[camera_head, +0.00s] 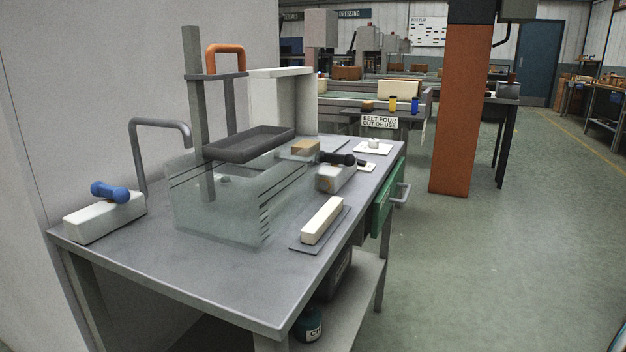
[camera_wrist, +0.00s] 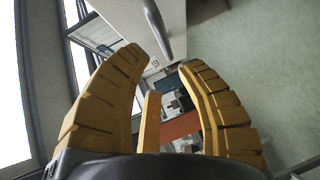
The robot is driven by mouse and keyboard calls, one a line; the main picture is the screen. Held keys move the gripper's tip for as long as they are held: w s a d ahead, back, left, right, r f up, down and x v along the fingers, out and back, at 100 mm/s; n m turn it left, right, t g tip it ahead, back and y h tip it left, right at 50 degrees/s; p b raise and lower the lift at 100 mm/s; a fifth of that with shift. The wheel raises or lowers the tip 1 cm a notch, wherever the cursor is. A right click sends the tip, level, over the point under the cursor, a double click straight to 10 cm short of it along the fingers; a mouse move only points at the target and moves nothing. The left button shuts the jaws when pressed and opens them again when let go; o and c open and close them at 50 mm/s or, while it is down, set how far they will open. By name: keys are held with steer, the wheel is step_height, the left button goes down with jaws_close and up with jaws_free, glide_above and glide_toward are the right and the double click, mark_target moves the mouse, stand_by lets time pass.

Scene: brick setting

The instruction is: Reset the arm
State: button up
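My gripper (camera_wrist: 163,59) shows in the wrist view. Its ribbed yellow fingers are spread apart with a gap between them, and nothing is held there. The wrist view is tilted sideways, with a grey rounded bar (camera_wrist: 157,30) beyond the fingertips and an orange-brown surface (camera_wrist: 180,126) farther off. My arm and gripper cannot be made out in the head view, so the arm's full pose is hidden.
A grey workbench (camera_head: 170,271) fills the left of the head view. It bears a clear box (camera_head: 215,215), a dark tray (camera_head: 250,143), a pale bar (camera_head: 322,220) and a white block with a blue handle (camera_head: 104,216).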

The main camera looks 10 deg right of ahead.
steer(key=w+a+r+t+y+p, duration=0.5)
steer(key=w+a+r+y+p, duration=0.5)
steer(key=w+a+r+p, duration=1.15)
steer(key=s+a+r+g+y+p, duration=0.1)
steer(key=s+a+r+p, duration=0.3)
steer(key=a, duration=0.4)
steer(key=s+a+r+g+y+p, duration=0.2)
steer(key=s+a+r+y+p, duration=0.1)
steer(key=a+r+p, duration=0.4)
steer(key=s+a+r+g+y+p, duration=0.1)
steer(key=s+a+r+y+p, duration=0.1)
steer(key=s+a+r+p, duration=0.3)
steer(key=a+p, duration=0.3)
steer(key=a, duration=0.1)
steer(key=shift+s+r+g+p, duration=0.2)
steer(key=shift+s+g+p, duration=0.1)
